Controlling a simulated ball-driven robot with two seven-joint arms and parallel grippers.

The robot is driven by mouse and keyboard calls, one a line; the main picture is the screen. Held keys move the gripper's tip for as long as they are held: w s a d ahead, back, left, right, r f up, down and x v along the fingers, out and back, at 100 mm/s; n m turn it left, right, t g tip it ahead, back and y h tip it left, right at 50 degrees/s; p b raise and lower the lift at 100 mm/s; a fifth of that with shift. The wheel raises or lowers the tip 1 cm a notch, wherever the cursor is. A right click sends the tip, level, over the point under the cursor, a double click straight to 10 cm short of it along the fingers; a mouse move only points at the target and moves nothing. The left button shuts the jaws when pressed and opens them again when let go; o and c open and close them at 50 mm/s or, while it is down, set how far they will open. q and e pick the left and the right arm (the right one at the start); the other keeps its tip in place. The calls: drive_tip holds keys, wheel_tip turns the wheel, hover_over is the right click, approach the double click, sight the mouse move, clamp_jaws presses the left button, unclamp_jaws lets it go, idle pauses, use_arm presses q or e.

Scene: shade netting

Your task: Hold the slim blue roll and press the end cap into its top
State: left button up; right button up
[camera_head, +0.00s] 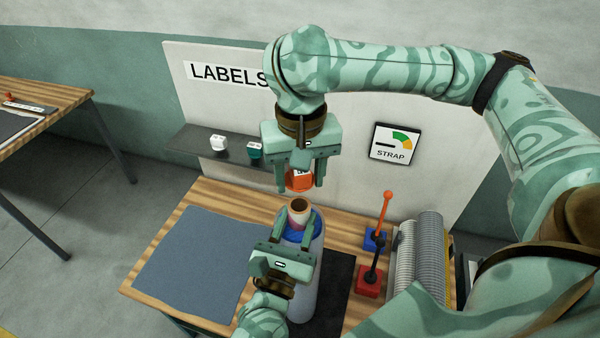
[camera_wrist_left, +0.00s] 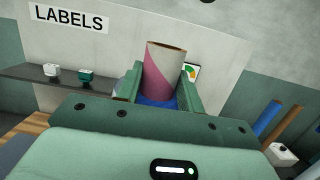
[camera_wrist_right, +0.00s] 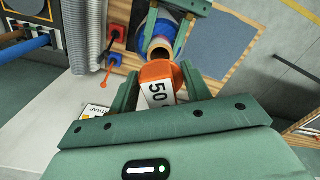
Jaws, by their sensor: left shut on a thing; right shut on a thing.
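The slim blue roll (camera_head: 308,262) stands upright at the front of the bench, with a pale grey-blue body and a cardboard core sticking up. Its pink and tan core (camera_wrist_left: 163,68) fills the middle of the left wrist view, with blue at its foot. My left gripper (camera_head: 293,222) is shut on the core, one finger on each side. The orange end cap (camera_wrist_right: 157,72) carries a white label reading "50". My right gripper (camera_head: 300,184) is shut on this cap and holds it above the core's open top, apart from it. The core's opening (camera_wrist_right: 160,50) shows beyond the cap.
A blue-grey mat (camera_head: 200,262) covers the bench's left part. Red and blue blocks with upright handles (camera_head: 370,280) and grey rolls (camera_head: 430,255) stand to the right. A backboard with a shelf (camera_head: 225,145) rises behind, holding small white and green items.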

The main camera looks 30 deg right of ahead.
hover_over(300, 201)
drive_tip(key=s+a, duration=0.1)
drive_tip(key=s, duration=0.1)
drive_tip(key=shift+w+f, duration=0.15)
drive_tip(key=shift+f, duration=1.9)
drive_tip(key=shift+f, duration=1.35)
drive_tip(key=o, duration=1)
wheel_tip(300, 201, up, 12)
drive_tip(key=shift+r, duration=0.1)
use_arm(q)
drive_tip(key=o, duration=1.4)
drive_tip(key=shift+c, duration=0.2)
